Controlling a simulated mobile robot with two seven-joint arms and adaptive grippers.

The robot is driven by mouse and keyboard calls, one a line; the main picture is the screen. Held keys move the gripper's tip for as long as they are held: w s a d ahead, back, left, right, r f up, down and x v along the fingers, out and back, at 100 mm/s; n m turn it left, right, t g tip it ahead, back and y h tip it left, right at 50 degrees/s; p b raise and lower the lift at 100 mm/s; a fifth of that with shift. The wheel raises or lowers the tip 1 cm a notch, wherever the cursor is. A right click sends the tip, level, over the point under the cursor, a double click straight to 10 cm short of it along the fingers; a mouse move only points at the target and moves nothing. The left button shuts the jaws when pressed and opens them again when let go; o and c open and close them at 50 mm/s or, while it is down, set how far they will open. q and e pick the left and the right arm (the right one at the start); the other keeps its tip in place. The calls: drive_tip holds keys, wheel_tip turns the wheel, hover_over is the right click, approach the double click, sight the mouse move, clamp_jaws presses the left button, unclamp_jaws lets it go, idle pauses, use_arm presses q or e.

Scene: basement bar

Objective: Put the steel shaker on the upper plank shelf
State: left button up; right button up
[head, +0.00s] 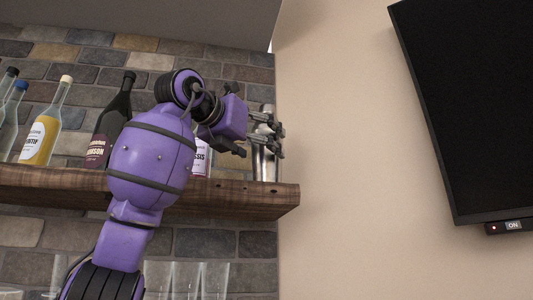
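The steel shaker (264,169) is upright at the right end of the upper plank shelf (240,197). Its lower part shows just above the plank, and it looks to be at plank level. I cannot tell whether its base touches the wood. My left gripper (274,134) is at the shaker's upper half, its dark fingers crossing in front of the metal and hiding part of it. I cannot tell whether the fingers press on the shaker or stand apart around it. My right gripper is not in view.
On the plank stand a dark bottle (112,117), a yellow bottle (45,131), clear bottles at far left and a pink-labelled bottle (202,158) partly behind my arm. Glasses (187,279) stand below. A wall screen (470,110) hangs at right; bare wall lies between.

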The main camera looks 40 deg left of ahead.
use_arm(q)
drive_tip(key=s, duration=0.8)
drive_tip(key=shift+s+d+r, duration=0.2)
drive_tip(key=shift+d+r, duration=0.05)
drive_tip(key=shift+d, duration=0.2)
drive_tip(key=shift+f, duration=0.1)
